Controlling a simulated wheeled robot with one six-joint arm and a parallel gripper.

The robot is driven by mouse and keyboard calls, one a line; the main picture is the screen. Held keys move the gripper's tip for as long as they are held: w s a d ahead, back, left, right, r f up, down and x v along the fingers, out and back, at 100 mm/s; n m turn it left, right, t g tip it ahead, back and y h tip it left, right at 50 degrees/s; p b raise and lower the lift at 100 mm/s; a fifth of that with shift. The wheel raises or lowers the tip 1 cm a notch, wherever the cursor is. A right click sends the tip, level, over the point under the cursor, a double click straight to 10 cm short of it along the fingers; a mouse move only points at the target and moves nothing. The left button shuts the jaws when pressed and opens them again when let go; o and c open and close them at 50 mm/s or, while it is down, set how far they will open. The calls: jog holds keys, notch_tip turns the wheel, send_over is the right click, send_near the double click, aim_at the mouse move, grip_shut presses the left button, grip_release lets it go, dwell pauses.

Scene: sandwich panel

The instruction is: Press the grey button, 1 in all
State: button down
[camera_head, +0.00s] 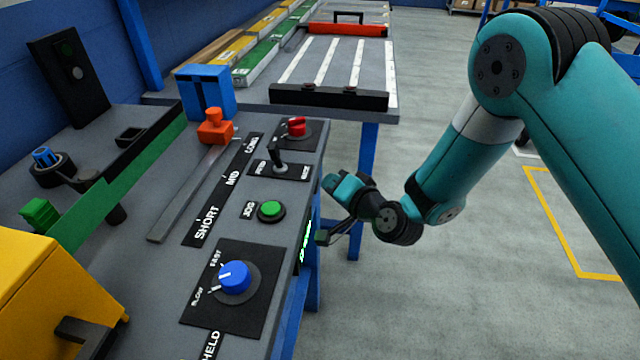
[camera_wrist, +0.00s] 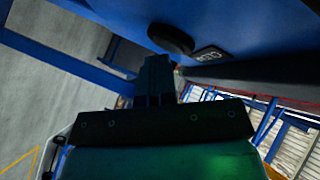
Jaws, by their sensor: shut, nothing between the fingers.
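My gripper (camera_head: 330,184) is shut and empty, beside the right-hand side of the grey control console (camera_head: 170,262). Its shut fingers also show in the wrist view (camera_wrist: 156,72). There, a dark round disc (camera_wrist: 170,39) sits on a blue face just beyond the fingertips, with a small label (camera_wrist: 209,54) beside it. The disc's true colour is hard to tell in the shade, and I cannot tell if the fingers touch it. No clearly grey button shows on the console top. A pale grey round piece (camera_head: 77,72) sits on a black upright box at the back left.
The console top holds a green button (camera_head: 271,210), a blue knob (camera_head: 234,276), a black lever (camera_head: 277,160), a red knob (camera_head: 296,126) and an orange slider handle (camera_head: 215,127). A grey table (camera_head: 388,80) stands behind. The floor (camera_head: 480,300) at right is clear.

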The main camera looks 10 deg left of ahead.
jog(key=shift+f, duration=0.1)
jog(key=shift+d+b, duration=0.8)
jog(key=shift+b, duration=0.45)
jog(key=d+b, duration=0.5)
jog(key=b, duration=0.1)
jog(key=shift+s, duration=0.15)
